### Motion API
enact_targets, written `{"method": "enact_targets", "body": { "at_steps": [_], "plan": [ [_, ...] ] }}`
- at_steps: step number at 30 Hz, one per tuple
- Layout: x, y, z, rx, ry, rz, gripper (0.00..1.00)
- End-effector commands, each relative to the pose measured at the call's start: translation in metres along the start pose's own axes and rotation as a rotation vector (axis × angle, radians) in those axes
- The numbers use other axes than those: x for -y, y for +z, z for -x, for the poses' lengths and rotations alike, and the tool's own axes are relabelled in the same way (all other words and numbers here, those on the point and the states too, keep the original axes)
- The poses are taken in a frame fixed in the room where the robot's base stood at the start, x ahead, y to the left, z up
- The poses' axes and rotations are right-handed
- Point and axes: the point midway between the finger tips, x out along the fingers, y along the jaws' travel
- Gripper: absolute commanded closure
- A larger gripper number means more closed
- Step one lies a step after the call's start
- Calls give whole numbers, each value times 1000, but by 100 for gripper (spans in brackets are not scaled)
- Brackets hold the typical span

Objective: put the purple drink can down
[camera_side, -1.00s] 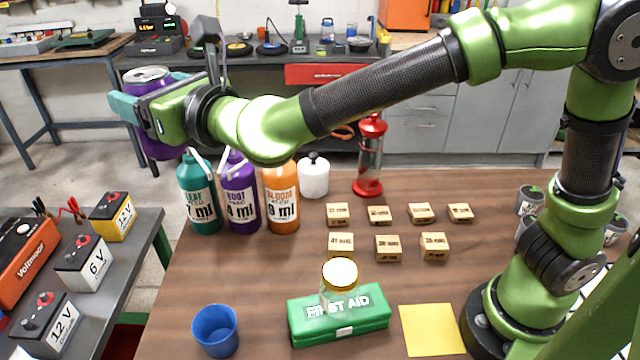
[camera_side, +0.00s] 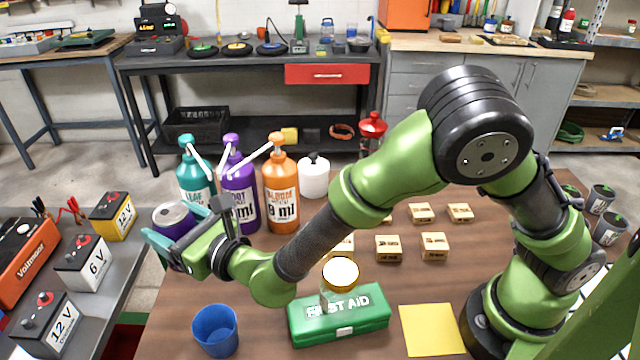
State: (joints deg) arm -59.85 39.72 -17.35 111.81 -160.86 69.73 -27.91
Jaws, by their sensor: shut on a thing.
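The purple drink can (camera_side: 174,218) has a silver top and is upright at the left edge of the brown table (camera_side: 262,262). My gripper (camera_side: 172,240) is shut around the can, with its teal fingers on the can's sides. The can's lower part is hidden by my gripper, so I cannot tell whether it touches the table.
Teal, purple and orange pump bottles (camera_side: 282,190) stand just behind the can. A blue cup (camera_side: 215,330) stands in front. A green first aid box (camera_side: 340,316), a jar (camera_side: 340,280) and several wooden blocks (camera_side: 388,248) are to the right. A yellow sheet (camera_side: 431,330) lies at the front.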

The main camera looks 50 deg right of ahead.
Motion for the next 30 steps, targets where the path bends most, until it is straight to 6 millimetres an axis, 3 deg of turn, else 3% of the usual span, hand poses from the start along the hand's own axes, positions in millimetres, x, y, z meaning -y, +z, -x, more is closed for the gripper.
{"method": "enact_targets", "body": {
  "at_steps": [3,16,30],
  "plan": [
    [0,-26,0,-4,1,4,72],
    [0,-79,0,-3,0,3,72],
    [0,-88,0,-2,0,1,72]
  ]
}}
